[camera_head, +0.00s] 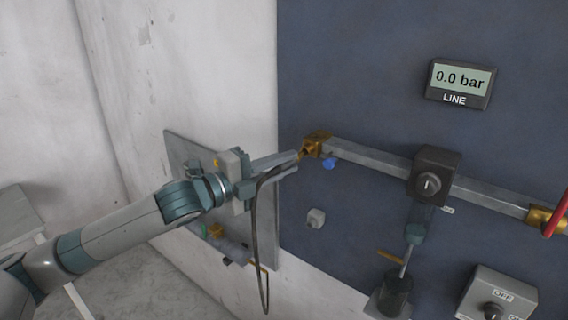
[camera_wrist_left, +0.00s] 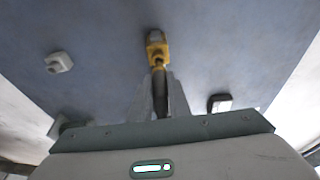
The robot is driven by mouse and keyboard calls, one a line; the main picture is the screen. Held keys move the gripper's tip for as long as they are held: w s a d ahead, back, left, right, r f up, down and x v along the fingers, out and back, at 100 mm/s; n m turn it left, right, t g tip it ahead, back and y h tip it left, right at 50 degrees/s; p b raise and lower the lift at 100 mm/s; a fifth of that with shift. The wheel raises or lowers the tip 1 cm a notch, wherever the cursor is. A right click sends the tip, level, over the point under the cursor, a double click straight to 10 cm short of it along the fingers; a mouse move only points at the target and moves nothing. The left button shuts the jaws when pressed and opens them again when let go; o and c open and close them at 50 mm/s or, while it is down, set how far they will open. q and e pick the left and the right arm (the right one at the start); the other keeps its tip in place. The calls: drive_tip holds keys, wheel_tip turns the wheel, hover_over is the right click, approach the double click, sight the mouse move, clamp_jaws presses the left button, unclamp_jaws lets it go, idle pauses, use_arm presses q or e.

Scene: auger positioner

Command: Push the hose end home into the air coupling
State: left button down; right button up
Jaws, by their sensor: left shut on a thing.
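My left gripper (camera_head: 296,163) is shut on the dark hose (camera_head: 256,240) close to its end. The hose hangs from the jaws in a long loop below. The brass air coupling (camera_head: 316,144) sits at the left end of the grey pipe on the blue panel. The hose's end is at or just in front of the coupling's mouth; I cannot tell how deep it sits. In the left wrist view the hose (camera_wrist_left: 159,92) runs between the fingertips (camera_wrist_left: 162,112) in line with the yellow coupling (camera_wrist_left: 157,48). My right gripper is not in view.
A display (camera_head: 461,84) reads 0.0 bar. A dark valve box (camera_head: 434,175) sits on the pipe (camera_head: 375,160). A blue knob (camera_head: 329,163) is just below the coupling. A switch box (camera_head: 497,297) is at lower right. A grey board (camera_head: 186,150) stands behind my gripper.

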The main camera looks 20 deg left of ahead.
use_arm(q)
drive_tip(key=shift+w+d+p, duration=0.25)
drive_tip(key=shift+w+p, duration=0.15)
drive_tip(key=shift+w, duration=0.2)
drive_tip(key=shift+w+d, duration=0.15)
drive_tip(key=shift+w, duration=0.35)
drive_tip(key=shift+w+d+r+p, duration=0.1)
drive_tip(key=shift+w+p, duration=0.2)
idle(0.3)
drive_tip(key=c, duration=1.6)
unclamp_jaws()
drive_tip(key=shift+w+d, duration=0.1)
drive_tip(key=shift+w, duration=0.05)
drive_tip(key=shift+s+a+f+b, duration=0.2)
drive_tip(key=shift+s+a+b, duration=0.25)
drive_tip(key=shift+s+b, duration=0.1)
drive_tip(key=b+v, duration=0.9)
drive_tip(key=v, duration=0.7)
drive_tip(key=shift+r, duration=0.15)
